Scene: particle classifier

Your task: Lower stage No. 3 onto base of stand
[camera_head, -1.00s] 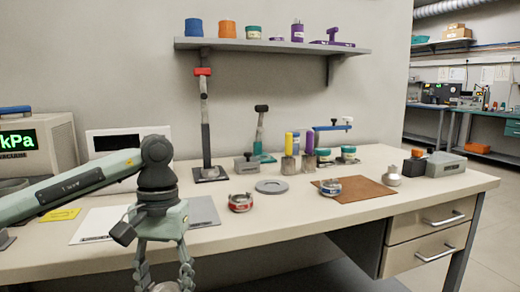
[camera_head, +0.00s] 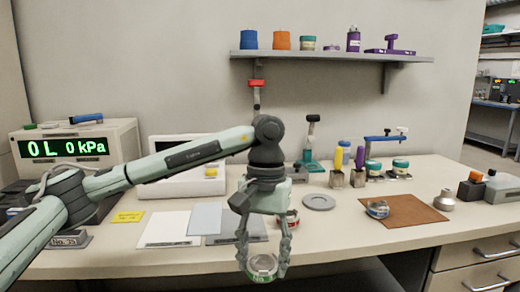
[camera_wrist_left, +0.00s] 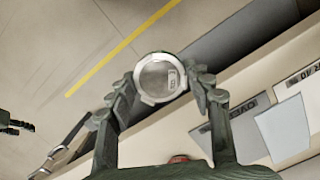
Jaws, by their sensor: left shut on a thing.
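My left gripper (camera_head: 262,262) is shut on a round metal stage (camera_head: 261,275) with a green band, held in front of the table's front edge. The label is too small to read. The stand (camera_head: 257,85) has a red top on a dark post. Its lower part and base are hidden behind my left arm. Dark green finger-like parts at the left wrist view's left edge may be my right gripper (camera_wrist_left: 10,125).
A red-banded stage (camera_head: 292,219) sits partly behind the left gripper. A grey disc (camera_head: 319,202), a brown mat (camera_head: 420,213) and another stage (camera_head: 377,209) lie to the right. Flat plates (camera_head: 170,228) lie to the left. A shelf (camera_head: 330,55) hangs above.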

